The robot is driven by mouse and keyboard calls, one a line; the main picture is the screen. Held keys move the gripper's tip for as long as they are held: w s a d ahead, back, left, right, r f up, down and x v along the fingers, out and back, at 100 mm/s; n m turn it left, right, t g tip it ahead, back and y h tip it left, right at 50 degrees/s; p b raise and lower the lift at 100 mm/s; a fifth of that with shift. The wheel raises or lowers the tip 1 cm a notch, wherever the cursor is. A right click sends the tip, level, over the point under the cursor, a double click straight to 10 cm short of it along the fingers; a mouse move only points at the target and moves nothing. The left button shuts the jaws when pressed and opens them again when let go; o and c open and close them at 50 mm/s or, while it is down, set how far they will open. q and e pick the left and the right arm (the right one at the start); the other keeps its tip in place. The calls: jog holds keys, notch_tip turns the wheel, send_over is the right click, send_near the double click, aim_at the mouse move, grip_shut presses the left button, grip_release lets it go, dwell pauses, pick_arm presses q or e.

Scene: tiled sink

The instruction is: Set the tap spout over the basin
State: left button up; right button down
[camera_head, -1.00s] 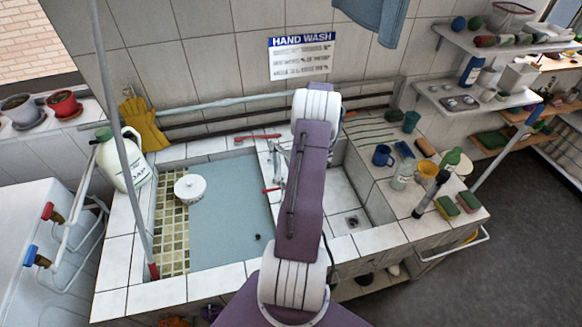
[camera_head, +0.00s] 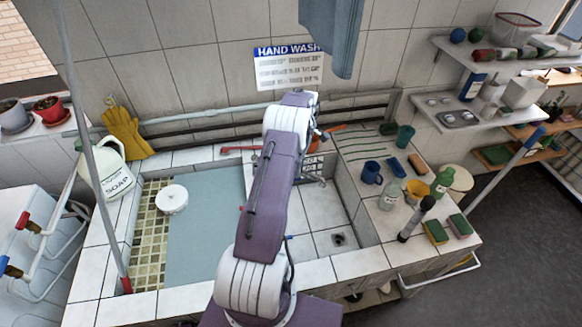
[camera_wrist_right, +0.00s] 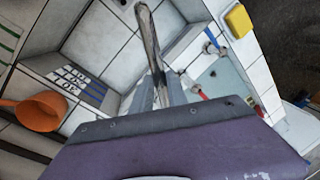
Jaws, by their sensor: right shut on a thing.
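The metal tap spout (camera_wrist_right: 148,35) shows in the right wrist view as a long bar running away from my right gripper (camera_wrist_right: 163,88), which is shut on it. It lies across pale tiles there, and I cannot tell exactly which part of the sink is under it. In the head view my purple right arm hides the spout and the gripper. The left basin (camera_head: 205,215) holds grey-blue water. The right basin (camera_head: 325,215) is dry and tiled, with a drain. A blue tap handle (camera_wrist_right: 210,46) and a red one (camera_wrist_right: 198,91) are right of the gripper. My left gripper is out of view.
A white soap jug (camera_head: 107,172) stands left of the sink. A white round pot (camera_head: 173,199) is in the left basin. An orange vessel (camera_wrist_right: 35,111) is near the wall. A blue mug (camera_head: 372,172), bottles and sponges crowd the right counter. A blue cloth (camera_head: 330,35) hangs above.

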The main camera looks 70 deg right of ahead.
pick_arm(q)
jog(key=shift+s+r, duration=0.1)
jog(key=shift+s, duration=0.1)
pick_arm(e)
jog(key=shift+w+d+n, duration=0.1)
jog(key=shift+d+n, duration=0.2)
jog(key=shift+d, duration=0.05)
jog(key=c, duration=1.3)
grip_release()
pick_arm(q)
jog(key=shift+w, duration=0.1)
pick_arm(e)
jog(key=shift+w, duration=0.1)
